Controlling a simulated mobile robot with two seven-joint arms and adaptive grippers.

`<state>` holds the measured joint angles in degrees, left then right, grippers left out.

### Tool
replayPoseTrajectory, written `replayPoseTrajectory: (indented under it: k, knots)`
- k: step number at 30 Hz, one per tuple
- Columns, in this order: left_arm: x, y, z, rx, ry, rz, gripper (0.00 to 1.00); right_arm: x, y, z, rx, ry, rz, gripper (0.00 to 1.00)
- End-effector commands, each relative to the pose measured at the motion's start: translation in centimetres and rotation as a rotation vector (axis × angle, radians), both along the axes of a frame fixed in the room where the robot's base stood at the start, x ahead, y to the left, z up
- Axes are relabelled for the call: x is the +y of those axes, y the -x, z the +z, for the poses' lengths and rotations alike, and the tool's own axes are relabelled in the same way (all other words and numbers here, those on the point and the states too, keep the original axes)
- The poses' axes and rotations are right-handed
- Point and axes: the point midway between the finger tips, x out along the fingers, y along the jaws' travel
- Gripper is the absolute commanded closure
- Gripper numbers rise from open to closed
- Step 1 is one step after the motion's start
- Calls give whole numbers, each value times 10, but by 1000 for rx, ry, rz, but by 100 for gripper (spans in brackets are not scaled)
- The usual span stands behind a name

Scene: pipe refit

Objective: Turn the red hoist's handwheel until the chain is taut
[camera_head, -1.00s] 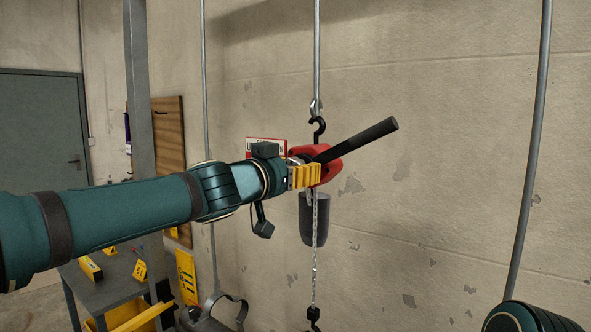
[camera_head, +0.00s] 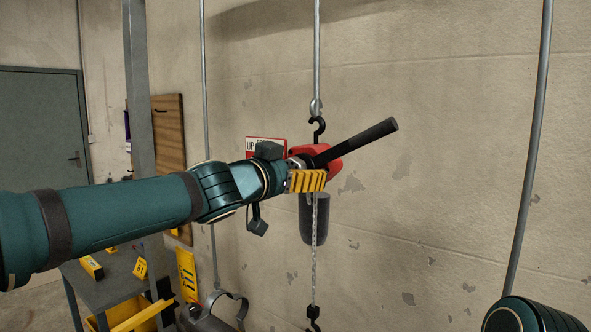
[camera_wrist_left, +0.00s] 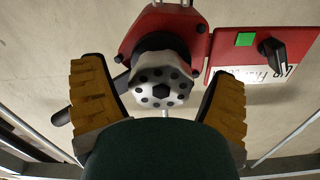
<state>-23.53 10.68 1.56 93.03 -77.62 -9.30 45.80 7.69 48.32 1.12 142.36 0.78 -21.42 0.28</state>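The red hoist (camera_head: 329,163) hangs by its black top hook (camera_head: 318,127) against the wall, with a black lever sticking out up and right. Its grey handwheel (camera_wrist_left: 162,82), round with dark holes, faces the left wrist camera; my gripper hides it in the head view. My left gripper (camera_wrist_left: 163,100) is open, its two yellow ridged fingers on either side of the handwheel, with a visible gap on each side. The chain (camera_head: 314,245) hangs straight down to a lower black hook (camera_head: 313,314); I cannot tell its tension. My right gripper is out of view.
A dark grey chain bag (camera_head: 316,219) hangs below the hoist. A red and white sign plate with a green square (camera_wrist_left: 245,39) and a black switch (camera_wrist_left: 273,56) is beside it. A table (camera_head: 118,285) with yellow items stands lower left.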

Motion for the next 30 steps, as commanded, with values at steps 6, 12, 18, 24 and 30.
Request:
replayPoseTrajectory:
  k: [6, 12, 18, 24, 30]
  knots:
    - [2, 2, -1, 1, 0, 1, 14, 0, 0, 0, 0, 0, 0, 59]
    - [18, 23, 0, 0, 0, 3, 14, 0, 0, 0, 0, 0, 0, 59]
    - [41, 55, 0, -2, 0, 3, 14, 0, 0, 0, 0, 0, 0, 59]
    - [60, 82, 0, -1, -1, 2, 14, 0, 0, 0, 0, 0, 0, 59]
    - [69, 95, -1, 1, -1, 0, 14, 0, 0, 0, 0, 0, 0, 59]
